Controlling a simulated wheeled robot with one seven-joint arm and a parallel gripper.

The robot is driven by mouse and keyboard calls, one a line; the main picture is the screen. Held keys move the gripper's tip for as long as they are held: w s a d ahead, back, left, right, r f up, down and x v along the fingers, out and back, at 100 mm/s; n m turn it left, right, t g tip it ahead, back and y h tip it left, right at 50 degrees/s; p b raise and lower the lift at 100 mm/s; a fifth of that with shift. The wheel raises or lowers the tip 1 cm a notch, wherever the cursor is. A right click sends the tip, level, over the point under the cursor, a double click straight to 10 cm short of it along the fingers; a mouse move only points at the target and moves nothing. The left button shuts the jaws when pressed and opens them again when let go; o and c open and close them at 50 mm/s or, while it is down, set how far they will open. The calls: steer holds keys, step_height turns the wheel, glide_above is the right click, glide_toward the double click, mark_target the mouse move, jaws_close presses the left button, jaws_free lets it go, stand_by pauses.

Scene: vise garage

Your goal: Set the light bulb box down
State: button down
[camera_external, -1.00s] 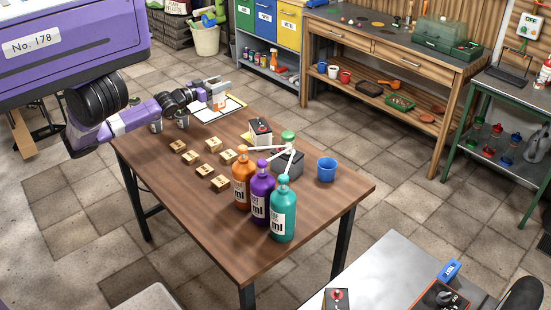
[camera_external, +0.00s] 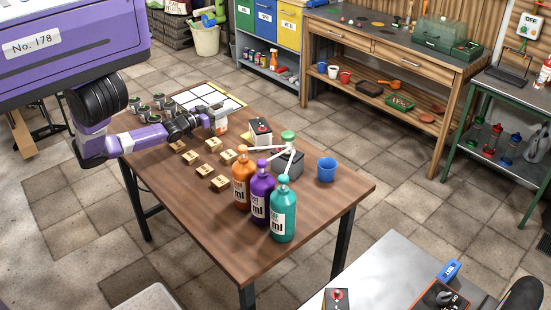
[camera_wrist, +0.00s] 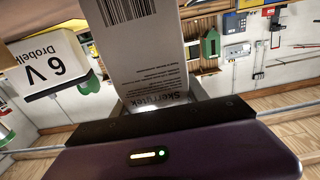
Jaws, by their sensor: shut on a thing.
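The light bulb box (camera_external: 221,126) is a small white and orange box over the far part of the wooden table (camera_external: 190,230). My gripper (camera_external: 214,113) is shut on it. In the wrist view the light bulb box (camera_wrist: 155,55) fills the upper middle, with a barcode and printed text on its pale side, between the two fingers. The box is close to the tabletop, but I cannot tell whether its bottom touches it. Part of it is hidden behind the gripper.
A 6 V battery (camera_external: 260,132) stands just right of the box; it shows in the wrist view (camera_wrist: 57,66). Several wooden blocks (camera_external: 213,145), orange, purple and teal bottles (camera_external: 283,215), a blue cup (camera_external: 327,170) and several small cans (camera_external: 159,101) stand around. A white gridded sheet (camera_external: 230,100) lies behind.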

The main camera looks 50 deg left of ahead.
steer(key=shift+f, duration=0.2)
steer(key=c, duration=0.6)
jaws_free()
steer(key=shift+r, duration=0.15)
steer(key=s+r, duration=0.3)
steer(key=r, duration=0.4)
